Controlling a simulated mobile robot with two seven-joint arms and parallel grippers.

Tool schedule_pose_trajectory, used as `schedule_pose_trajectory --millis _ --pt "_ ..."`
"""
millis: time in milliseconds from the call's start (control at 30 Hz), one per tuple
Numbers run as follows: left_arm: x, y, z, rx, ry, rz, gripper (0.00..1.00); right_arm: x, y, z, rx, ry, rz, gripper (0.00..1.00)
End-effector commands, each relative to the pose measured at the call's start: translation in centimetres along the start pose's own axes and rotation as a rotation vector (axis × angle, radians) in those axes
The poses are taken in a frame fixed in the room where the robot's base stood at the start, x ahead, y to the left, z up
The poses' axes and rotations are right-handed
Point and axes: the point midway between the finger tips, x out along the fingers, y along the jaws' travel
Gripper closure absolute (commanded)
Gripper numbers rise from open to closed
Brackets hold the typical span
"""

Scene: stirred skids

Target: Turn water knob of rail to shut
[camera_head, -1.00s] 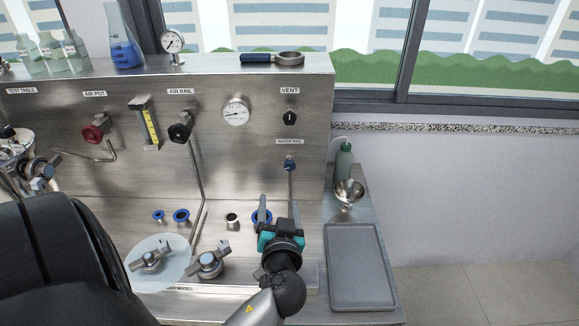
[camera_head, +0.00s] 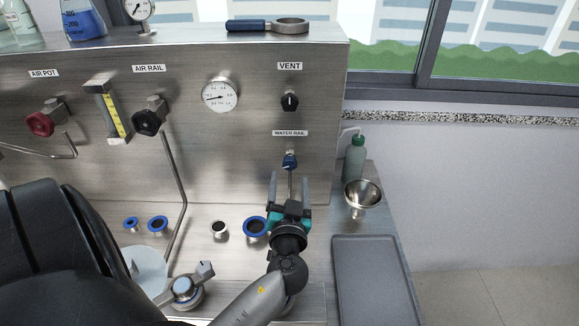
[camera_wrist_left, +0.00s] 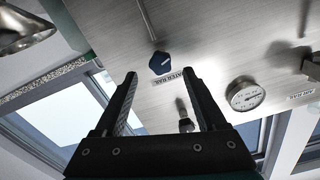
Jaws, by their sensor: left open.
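The water rail knob (camera_head: 290,161) is a small blue knob on the steel panel, under the "WATER RAIL" label (camera_head: 290,133), with a thin pipe below it. In the left wrist view the knob (camera_wrist_left: 162,63) shows a white mark on its face. My left gripper (camera_head: 289,180) is open and empty, pointing at the panel just below and in front of the knob. In the left wrist view the knob appears between and just beyond the fingertips (camera_wrist_left: 160,74), with no contact visible. My right gripper is not in view.
The black vent knob (camera_head: 289,102) sits above the water rail knob. A round gauge (camera_head: 220,95) and the air rail knob (camera_head: 150,117) are to the left. A green bottle (camera_head: 354,160), a metal funnel (camera_head: 362,196) and a grey tray (camera_head: 370,290) stand at the right.

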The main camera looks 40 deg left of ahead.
Motion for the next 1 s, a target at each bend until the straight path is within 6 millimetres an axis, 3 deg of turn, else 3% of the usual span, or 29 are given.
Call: schedule_pose_trajectory --millis 200,400,833,1000 --pt "3.4 -0.2 -0.3 0.002 0.002 -0.003 0.27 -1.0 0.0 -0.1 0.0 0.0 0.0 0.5" --pt "5.4 -0.1 -0.2 0.001 0.001 -0.001 0.27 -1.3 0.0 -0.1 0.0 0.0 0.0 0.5" --pt "6.2 -0.1 -0.1 0.001 -0.001 -0.001 0.27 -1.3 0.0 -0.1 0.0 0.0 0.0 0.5" --pt "6.2 -0.1 -0.1 0.001 -0.001 -0.001 0.46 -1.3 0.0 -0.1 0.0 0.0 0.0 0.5"
